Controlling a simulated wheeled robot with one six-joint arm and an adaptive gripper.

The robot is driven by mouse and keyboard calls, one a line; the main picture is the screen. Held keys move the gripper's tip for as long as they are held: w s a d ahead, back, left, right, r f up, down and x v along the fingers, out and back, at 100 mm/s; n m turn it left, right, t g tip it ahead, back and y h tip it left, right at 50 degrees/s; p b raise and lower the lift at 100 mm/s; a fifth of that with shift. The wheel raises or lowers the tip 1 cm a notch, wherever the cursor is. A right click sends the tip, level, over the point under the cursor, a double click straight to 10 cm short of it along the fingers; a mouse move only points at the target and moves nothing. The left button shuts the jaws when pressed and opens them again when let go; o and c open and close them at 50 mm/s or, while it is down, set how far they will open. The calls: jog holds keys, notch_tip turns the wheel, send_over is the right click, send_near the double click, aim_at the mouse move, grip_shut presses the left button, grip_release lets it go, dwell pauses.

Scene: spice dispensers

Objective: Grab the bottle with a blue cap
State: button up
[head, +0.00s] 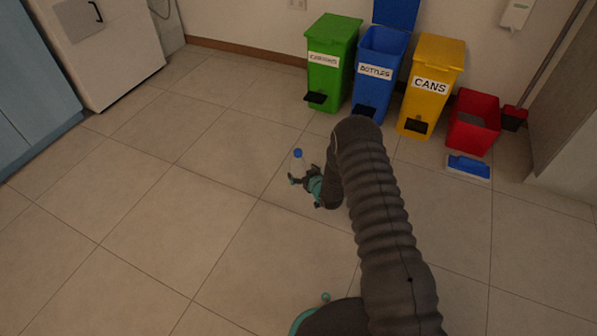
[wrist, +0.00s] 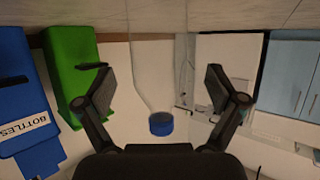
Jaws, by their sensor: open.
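The clear bottle with a blue cap (head: 298,161) stands upright on the tiled floor in the head view, left of the end of my arm. My gripper (head: 301,178) is open, low beside the bottle, with its fingers reaching towards it. In the wrist view, which looks upside down, the bottle's blue cap (wrist: 161,124) and clear body lie between the two spread fingers of my gripper (wrist: 160,90). Neither finger appears to touch the bottle. The clear body is faint against the pale background.
A green bin (head: 330,65), a blue bottles bin (head: 377,75) with its lid up, and a yellow cans bin (head: 431,85) stand along the back wall. A red bin (head: 472,122) and a blue-and-white item (head: 468,167) are to their right. The floor left is clear.

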jog(key=shift+x, duration=1.95)
jog(key=c, duration=1.2)
jog(key=shift+c, duration=0.2)
